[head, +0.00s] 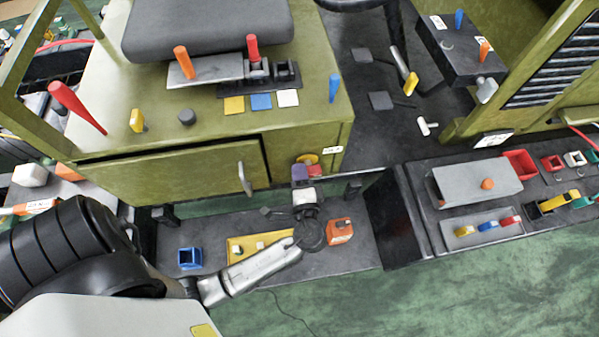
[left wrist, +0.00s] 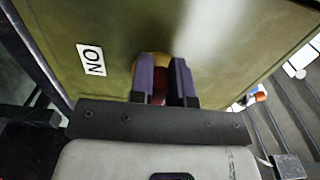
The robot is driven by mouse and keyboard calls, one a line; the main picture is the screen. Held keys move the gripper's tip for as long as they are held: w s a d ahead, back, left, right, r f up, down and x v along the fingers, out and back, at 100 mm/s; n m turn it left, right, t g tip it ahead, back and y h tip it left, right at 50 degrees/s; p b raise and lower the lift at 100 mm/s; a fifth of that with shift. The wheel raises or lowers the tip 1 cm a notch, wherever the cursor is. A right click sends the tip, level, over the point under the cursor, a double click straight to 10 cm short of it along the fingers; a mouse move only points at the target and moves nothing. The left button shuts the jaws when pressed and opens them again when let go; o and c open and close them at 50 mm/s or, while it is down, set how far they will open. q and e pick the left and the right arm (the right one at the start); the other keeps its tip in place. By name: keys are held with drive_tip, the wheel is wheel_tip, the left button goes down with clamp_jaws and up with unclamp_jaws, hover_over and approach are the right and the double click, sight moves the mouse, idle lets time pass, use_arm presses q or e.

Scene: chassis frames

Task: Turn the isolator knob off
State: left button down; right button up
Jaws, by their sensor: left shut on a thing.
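The isolator knob is red on a yellow round plate (head: 307,158), at the lower right corner of the green cabinet's front. In the left wrist view the yellow plate (left wrist: 155,59) shows behind my fingers, and the red knob (left wrist: 160,84) sits between them. My left gripper (head: 302,172) reaches up to the knob from below, its two purple fingers (left wrist: 166,79) closed on it from both sides. Most of the knob is hidden by the fingers. A white label (left wrist: 91,60) with the letters O and N is beside the plate. My right gripper is in neither view.
The cabinet door (head: 180,178) with its metal handle (head: 244,179) is left of the knob. Below lie a blue bin (head: 190,258), a yellow plate (head: 238,247) and an orange box (head: 340,231) on a dark shelf. A grey box (head: 462,187) stands further right.

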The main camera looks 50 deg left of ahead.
use_arm(q)
drive_tip(key=c, duration=1.1)
unclamp_jaws()
drive_tip(key=shift+d, duration=0.1)
drive_tip(key=shift+s+d, duration=0.2)
drive_tip(key=shift+d, duration=0.05)
drive_tip(key=shift+v, duration=3.35)
